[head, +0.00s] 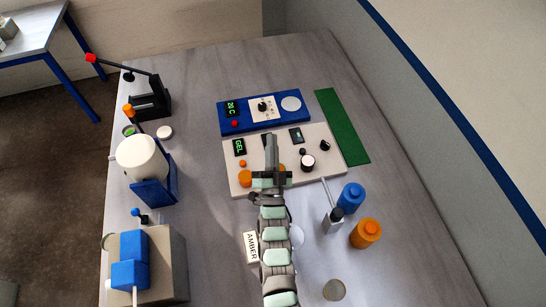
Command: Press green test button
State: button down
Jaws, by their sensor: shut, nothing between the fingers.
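My gripper (270,143) is shut and empty, over the middle of the beige control panel (317,170). I cannot tell its height above the panel. The panel carries a display reading GEL (239,147), a second display (296,135), a large orange button (245,178), a small orange button (243,163), a black-and-white knob (308,162) and a black knob (325,145). No green button can be made out. My gripper and arm hide part of the panel's middle and front, including most of another dark display.
Behind lies a blue panel (245,125) with a red button (235,123) and dial. A green strip (342,125) lies to the right. Blue (351,197) and orange (366,233) bottles stand front right. A white drum (140,160) and blue blocks (130,260) stand left.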

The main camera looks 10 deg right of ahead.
jog(key=w+d+f+m+g+y+b, duration=0.1)
jog(key=w+d+f+m+g, duration=0.35)
jog(key=w+f, duration=0.3)
jog(key=w+d+f+m+g, duration=0.45)
jog(key=w+f, duration=0.25)
jog(key=f, duration=0.2)
jog(key=a+m+g+y, duration=0.1)
jog(key=m, duration=0.1)
jog(key=a+f+m+g+y, duration=0.1)
jog(key=a+m+g+y, duration=0.1)
jog(key=a+f+m+g+y+b, duration=0.1)
jog(key=a+m+g+y, duration=0.1)
jog(key=shift+a+f, duration=0.15)
jog(key=shift+a, duration=0.05)
jog(key=shift+f, duration=0.1)
notch_tip(320, 180, down, 8)
jog(key=b, duration=0.8)
jog(key=shift+b, duration=0.3)
jog(key=shift+f, duration=0.35)
jog(key=shift+f+b, duration=0.1)
jog(key=shift+b, duration=0.2)
